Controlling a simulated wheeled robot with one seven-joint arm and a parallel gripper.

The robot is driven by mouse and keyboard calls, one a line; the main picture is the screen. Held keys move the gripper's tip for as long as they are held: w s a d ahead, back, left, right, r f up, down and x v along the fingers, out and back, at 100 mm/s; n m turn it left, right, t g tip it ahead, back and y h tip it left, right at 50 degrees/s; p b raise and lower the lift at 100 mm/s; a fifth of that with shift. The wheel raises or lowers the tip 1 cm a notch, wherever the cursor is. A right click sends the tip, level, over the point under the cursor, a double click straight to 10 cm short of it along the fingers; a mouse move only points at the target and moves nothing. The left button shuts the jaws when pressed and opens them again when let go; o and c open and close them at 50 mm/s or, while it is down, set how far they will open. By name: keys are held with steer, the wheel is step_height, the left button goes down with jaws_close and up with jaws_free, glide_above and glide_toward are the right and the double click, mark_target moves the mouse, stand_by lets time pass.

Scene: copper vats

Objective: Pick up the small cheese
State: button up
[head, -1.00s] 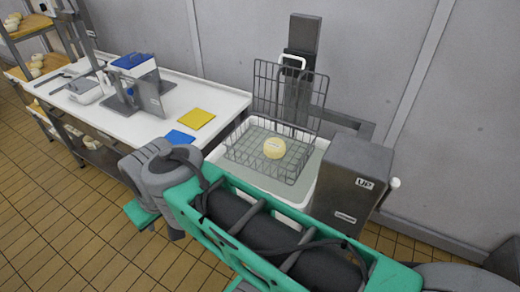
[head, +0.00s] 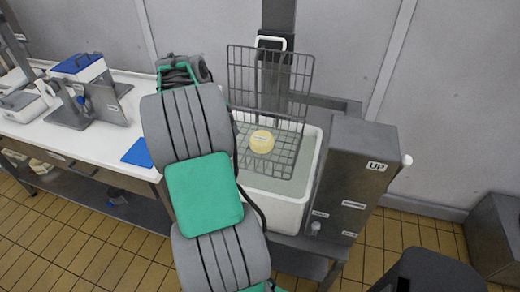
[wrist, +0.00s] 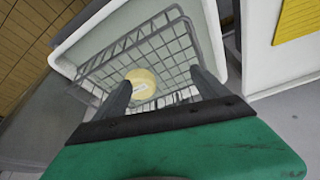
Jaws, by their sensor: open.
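The small cheese (head: 262,141) is a pale yellow round with a white label. It sits in the wire basket (head: 295,110) over the white vat (head: 305,185). In the wrist view the cheese (wrist: 140,83) shows beyond and between the two fingers of my gripper (wrist: 160,88). The fingers are apart with nothing between them, and the gripper is apart from the cheese, at the basket's side. In the head view my arm hides the left part of the vat, and the fingertips do not show clearly.
A grey control box (head: 355,185) marked UP stands right of the vat. The basket's tall mesh back rises behind the cheese. A white table (head: 75,140) with a slicer and a blue mat (head: 138,153) is at the left. A yellow mat (wrist: 297,22) shows in the wrist view.

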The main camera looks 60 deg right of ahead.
mark_target(260, 137)
steer(key=o, duration=0.3)
steer(key=s+d+f+m, duration=0.1)
steer(key=s+d+f, duration=0.1)
steer(key=d, duration=0.1)
steer(key=s+d+f+m+g, duration=0.1)
steer(key=s+d+f+m, duration=0.1)
steer(key=s+d, duration=0.1)
steer(key=s+d+f+m, duration=0.1)
steer(key=s+d+f, duration=0.1)
steer(key=s+d, duration=0.1)
steer(key=shift+s+d+f+g, duration=0.1)
steer(key=shift+s+f+g, duration=0.1)
steer(key=shift+f+g, duration=0.1)
steer(key=p+x, duration=0.1)
steer(key=x, duration=0.6)
steer(key=shift+w+f, duration=0.1)
steer(key=shift+w, duration=0.1)
steer(key=shift+a, duration=0.25)
steer(key=shift+c, duration=0.4)
steer(key=c, duration=1.7)
